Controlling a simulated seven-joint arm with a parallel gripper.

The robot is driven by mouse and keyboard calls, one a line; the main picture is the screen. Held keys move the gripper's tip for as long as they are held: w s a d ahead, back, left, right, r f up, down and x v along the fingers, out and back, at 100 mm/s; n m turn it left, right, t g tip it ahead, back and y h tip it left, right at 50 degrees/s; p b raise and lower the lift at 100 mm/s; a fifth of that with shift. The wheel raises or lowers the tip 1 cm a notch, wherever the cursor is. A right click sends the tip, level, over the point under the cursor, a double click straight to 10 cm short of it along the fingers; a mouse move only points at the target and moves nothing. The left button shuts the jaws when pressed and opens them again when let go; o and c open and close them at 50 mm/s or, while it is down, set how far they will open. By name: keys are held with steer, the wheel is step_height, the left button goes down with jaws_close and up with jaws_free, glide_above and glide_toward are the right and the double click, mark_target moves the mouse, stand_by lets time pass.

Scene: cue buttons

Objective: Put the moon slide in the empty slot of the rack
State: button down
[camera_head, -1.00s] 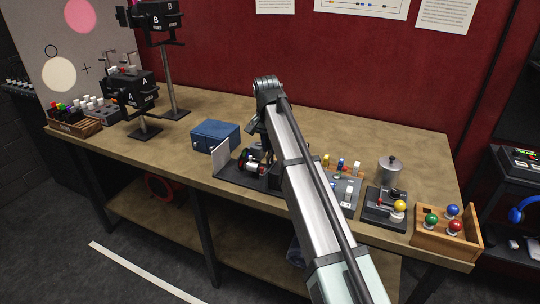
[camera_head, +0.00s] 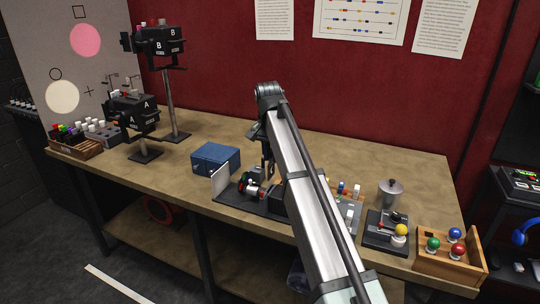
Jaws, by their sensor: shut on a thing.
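My gripper (camera_head: 268,170) points down over the middle of the workbench, partly hidden behind my own arm. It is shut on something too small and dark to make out. Just below and beside it is a dark-based device (camera_head: 236,197) with an upright pale panel (camera_head: 220,181) and small round red, green and whitish parts (camera_head: 251,187). I cannot tell whether the gripper touches it. I cannot pick out the moon slide or a rack with an empty slot by its markings.
A blue box (camera_head: 215,158) stands behind the device. Two projectors, A (camera_head: 135,115) and B (camera_head: 162,42), stand left. Right are a control block (camera_head: 385,235), a metal pot (camera_head: 390,192) and a wooden tray (camera_head: 435,262) of coloured balls. The bench's left middle is bare.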

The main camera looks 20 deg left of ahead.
steer(key=w+f, duration=0.7)
steer(key=w, duration=0.4)
steer(key=shift+w, duration=0.2)
steer(key=shift+f, duration=2)
stand_by(3.6)
steer(key=c, duration=0.9)
jaws_free()
steer(key=shift+o, duration=0.6)
steer(key=shift+r, duration=0.15)
